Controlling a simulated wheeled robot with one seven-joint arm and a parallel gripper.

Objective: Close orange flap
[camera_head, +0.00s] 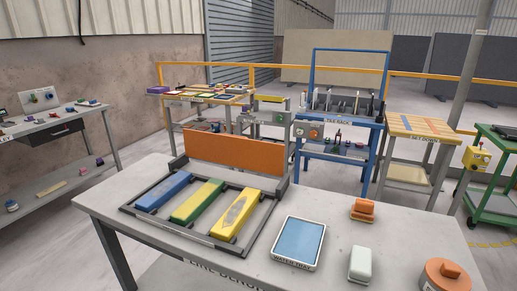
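The orange flap (235,153) is a long flat panel standing raised along the back edge of a dark frame (262,219) on the grey table. Dark brackets hold it at both ends. My gripper is not in view.
On the table's right are a water tray (299,242), an orange block (363,209), a pale block (360,264) and an orange lidded pot (445,276). Behind stand a blue tool rack (345,122) and a wooden-topped table (421,127). The table's left front is clear.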

